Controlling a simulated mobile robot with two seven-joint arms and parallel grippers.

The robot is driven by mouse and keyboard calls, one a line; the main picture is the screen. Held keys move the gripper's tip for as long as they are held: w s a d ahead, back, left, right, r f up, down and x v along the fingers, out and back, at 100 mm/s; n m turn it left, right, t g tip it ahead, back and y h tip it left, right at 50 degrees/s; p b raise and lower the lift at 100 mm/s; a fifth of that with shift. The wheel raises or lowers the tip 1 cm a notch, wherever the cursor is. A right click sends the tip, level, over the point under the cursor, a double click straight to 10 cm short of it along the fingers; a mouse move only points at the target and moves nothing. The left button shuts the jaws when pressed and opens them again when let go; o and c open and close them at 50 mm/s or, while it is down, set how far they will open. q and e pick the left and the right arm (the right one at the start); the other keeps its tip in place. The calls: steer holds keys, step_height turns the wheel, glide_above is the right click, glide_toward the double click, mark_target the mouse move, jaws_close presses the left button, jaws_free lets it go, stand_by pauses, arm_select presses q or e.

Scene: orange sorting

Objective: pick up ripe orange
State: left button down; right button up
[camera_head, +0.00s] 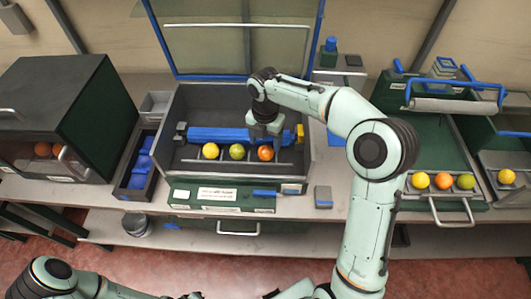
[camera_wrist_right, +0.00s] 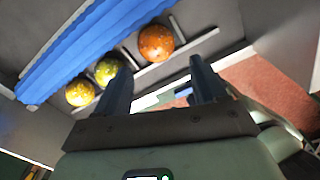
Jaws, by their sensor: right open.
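A ripe-looking orange fruit (camera_head: 265,153) lies at the right end of a row of three in the open grey box (camera_head: 300,110). A green fruit (camera_head: 236,152) and a yellow fruit (camera_head: 210,151) lie to its left. My right gripper (camera_head: 268,137) is above the box, close to the orange fruit. In the right wrist view its jaws (camera_wrist_right: 162,75) are open and empty, with the orange fruit (camera_wrist_right: 156,42) beyond the fingertips and the green fruit (camera_wrist_right: 108,70) beside the left finger. Parts of my left arm show at the bottom left; its gripper is not visible.
A blue bar (camera_head: 225,134) runs behind the row. A dark cabinet (camera_head: 50,105) with fruit inside stands at left. At right, a green-topped unit (camera_head: 430,150) holds more fruit at its front. The raised clear lid (camera_head: 235,50) stands behind the box.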

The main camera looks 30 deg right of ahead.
mark_target(266, 148)
steer(key=shift+w+d+f, duration=0.1)
steer(key=shift+w+f, duration=0.05)
steer(key=shift+f, duration=0.9)
steer(key=shift+w+d+f, duration=0.1)
steer(key=shift+w+f, duration=0.1)
steer(key=shift+f, duration=0.8)
steer(key=shift+w+d+f, duration=0.1)
steer(key=shift+w+f, duration=0.05)
steer(key=shift+f, duration=0.9)
steer(key=c, duration=0.9)
